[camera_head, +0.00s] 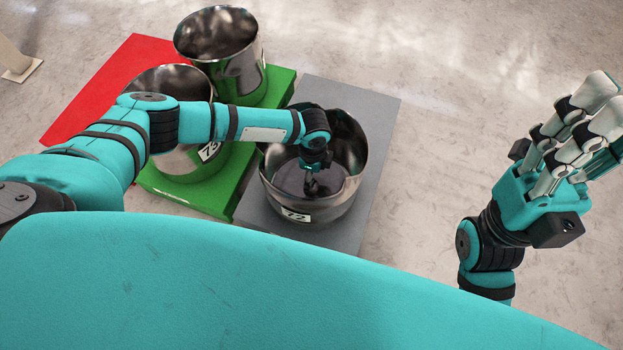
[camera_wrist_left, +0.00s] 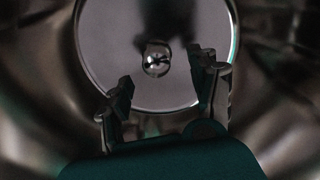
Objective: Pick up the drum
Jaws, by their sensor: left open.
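A shiny metal drum (camera_head: 335,203) labelled 72 stands open-topped on a grey platform (camera_head: 372,105) in the head view. My left arm reaches over its rim, and my left gripper (camera_head: 311,186) points down inside it. In the left wrist view my left gripper (camera_wrist_left: 165,88) is open, with nothing between its fingers. A round pale disc (camera_wrist_left: 105,45) with a small shiny knob (camera_wrist_left: 156,60) shows beyond the fingertips, with the drum's curved inner wall (camera_wrist_left: 45,95) around it. My right gripper (camera_head: 596,108) is raised at the right, away from the drums; its opening is unclear.
A second metal drum (camera_head: 190,162) labelled 73 and a third metal drum (camera_head: 240,75) stand on green platforms (camera_head: 277,88) to the left and behind. My left arm partly covers drum 73. A red platform (camera_head: 100,85) lies farther left. The floor right of the grey platform is clear.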

